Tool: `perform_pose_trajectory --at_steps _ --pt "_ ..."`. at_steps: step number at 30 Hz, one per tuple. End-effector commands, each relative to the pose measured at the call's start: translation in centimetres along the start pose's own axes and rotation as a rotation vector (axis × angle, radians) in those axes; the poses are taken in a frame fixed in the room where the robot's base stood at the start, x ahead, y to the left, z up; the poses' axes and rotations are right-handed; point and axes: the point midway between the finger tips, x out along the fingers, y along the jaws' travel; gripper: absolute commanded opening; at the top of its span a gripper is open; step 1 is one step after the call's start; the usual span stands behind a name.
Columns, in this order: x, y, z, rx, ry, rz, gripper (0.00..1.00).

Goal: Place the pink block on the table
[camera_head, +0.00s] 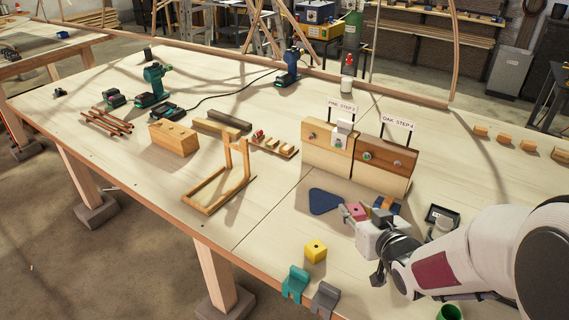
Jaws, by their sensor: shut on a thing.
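The pink block (357,210) is small and has a dark spot on its top. My gripper (363,213) reaches in from the lower right and is shut on the pink block, with a finger showing at either side of it. The block is over the near middle of the wooden table (270,215), by a blue triangular piece (325,201). Its underside is hidden, so I cannot tell whether it touches the table.
A yellow block (316,251) stands near the front edge, beside teal (295,283) and grey (325,298) clamps. Upright boards labelled pine (315,150) and oak (372,178) stand behind my gripper. A wooden frame (215,188) stands left. Bare tabletop lies between frame and yellow block.

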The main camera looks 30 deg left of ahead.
Motion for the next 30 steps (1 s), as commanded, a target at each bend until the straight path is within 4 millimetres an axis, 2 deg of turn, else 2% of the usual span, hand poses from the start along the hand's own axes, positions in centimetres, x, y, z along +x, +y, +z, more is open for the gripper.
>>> perform_pose_trajectory --at_steps 8,21,30 --pt "0.4 0.0 1.0 0.002 -0.002 0.000 0.04" --pt "2.1 0.0 5.1 0.001 -0.002 0.000 0.04" --pt "2.2 0.0 5.4 0.000 0.001 0.000 0.04"
